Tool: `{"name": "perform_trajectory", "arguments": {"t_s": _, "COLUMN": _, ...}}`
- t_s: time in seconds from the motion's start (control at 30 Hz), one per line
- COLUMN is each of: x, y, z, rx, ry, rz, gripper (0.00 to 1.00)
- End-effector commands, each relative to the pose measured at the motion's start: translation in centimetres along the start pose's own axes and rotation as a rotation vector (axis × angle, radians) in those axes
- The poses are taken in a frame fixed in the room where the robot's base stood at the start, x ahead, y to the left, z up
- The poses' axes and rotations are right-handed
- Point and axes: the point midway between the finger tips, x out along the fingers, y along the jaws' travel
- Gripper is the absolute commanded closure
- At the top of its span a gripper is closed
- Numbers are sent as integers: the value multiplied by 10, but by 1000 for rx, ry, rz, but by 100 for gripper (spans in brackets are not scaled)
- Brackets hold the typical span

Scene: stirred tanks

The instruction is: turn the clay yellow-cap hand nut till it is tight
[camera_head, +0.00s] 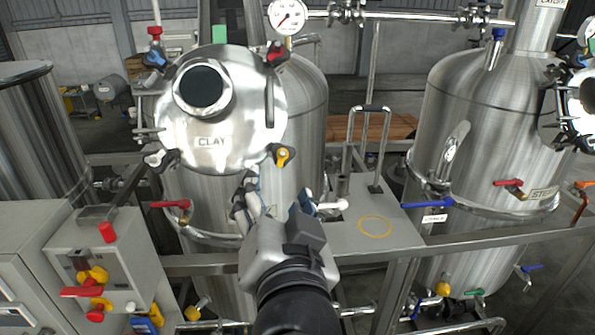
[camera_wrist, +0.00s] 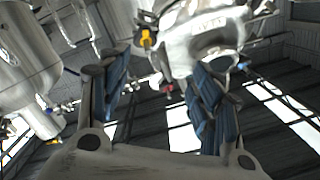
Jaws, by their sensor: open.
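The clay yellow-cap hand nut (camera_head: 283,155) sits at the lower right of the round steel lid (camera_head: 185,128) marked CLAY. In the wrist view the yellow nut (camera_wrist: 147,38) shows at the upper left of the lid (camera_wrist: 205,45), beyond my fingers. My gripper (camera_head: 274,196) is below the nut in the head view, apart from it. It is open and empty, its blue-padded fingers spread wide in the wrist view (camera_wrist: 160,78). How tight the nut is cannot be told.
Other hand nuts on the lid have a blue cap (camera_head: 154,56), a red cap (camera_head: 274,53) and a pale cap (camera_head: 155,158). A grey platform with a yellow ring (camera_head: 375,226) and a handrail (camera_head: 386,135) stands to the right. A second steel tank (camera_head: 470,110) stands further right.

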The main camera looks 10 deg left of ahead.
Motion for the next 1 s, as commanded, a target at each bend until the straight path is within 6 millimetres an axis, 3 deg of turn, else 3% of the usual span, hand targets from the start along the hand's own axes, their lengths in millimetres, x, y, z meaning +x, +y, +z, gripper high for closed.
{"name": "perform_trajectory", "arguments": {"t_s": 0.03, "x": -6, "y": 7, "z": 12, "rx": -108, "ry": 23, "rz": 1, "gripper": 41}}
{"name": "perform_trajectory", "arguments": {"t_s": 0.2, "x": -19, "y": 19, "z": 18, "rx": -397, "ry": 85, "rz": 35, "gripper": 41}}
{"name": "perform_trajectory", "arguments": {"t_s": 0.47, "x": -17, "y": 23, "z": 14, "rx": -515, "ry": 107, "rz": 62, "gripper": 41}}
{"name": "perform_trajectory", "arguments": {"t_s": 0.77, "x": 29, "y": 24, "z": 6, "rx": -516, "ry": 103, "rz": 66, "gripper": 41}}
{"name": "perform_trajectory", "arguments": {"t_s": 1.0, "x": 80, "y": 29, "z": 7, "rx": -508, "ry": 105, "rz": 63, "gripper": 41}}
